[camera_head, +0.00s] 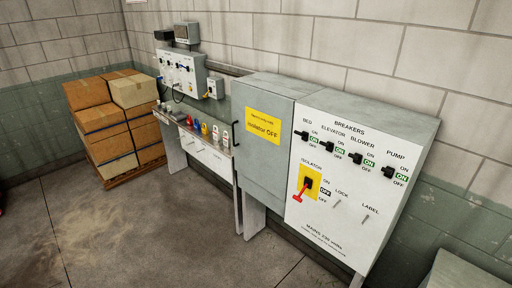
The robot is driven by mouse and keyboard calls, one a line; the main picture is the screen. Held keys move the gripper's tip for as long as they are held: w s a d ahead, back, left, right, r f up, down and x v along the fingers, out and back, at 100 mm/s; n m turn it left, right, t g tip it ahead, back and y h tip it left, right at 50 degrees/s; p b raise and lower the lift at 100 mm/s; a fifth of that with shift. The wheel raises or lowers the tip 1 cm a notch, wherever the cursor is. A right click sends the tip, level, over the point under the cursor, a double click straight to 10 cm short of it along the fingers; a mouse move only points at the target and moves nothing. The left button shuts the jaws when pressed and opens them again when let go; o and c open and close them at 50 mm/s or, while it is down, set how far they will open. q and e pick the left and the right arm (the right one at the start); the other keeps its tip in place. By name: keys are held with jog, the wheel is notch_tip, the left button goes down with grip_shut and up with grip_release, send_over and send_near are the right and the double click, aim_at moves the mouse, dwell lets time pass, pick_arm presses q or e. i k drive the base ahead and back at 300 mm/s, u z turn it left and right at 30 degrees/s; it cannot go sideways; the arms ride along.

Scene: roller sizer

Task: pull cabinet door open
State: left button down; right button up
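A grey cabinet with a closed door (262,158) stands against the wall in the middle of the view. A yellow notice (263,126) on the door reads "isolator OFF" under a smaller line. A dark vertical handle (235,138) is at the door's left edge. The breaker panel (345,175) adjoins the door on its right, with labelled switches and a red isolator handle (300,192) on a yellow plate. Neither of my grippers shows in this view.
A bench (212,150) with several small coloured items runs left of the cabinet. A grey control box (182,75) stands behind it. Stacked cardboard boxes (105,123) fill the far left. A grey surface (462,272) juts in at bottom right. The floor in front is clear.

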aim_at(262, 121)
jog(key=u, duration=0.3)
jog(key=i, duration=0.3)
jog(key=u, duration=1.1)
jog(key=i, duration=0.8)
jog(key=u, duration=0.45)
jog(key=i, duration=0.9)
jog(key=z, duration=0.2)
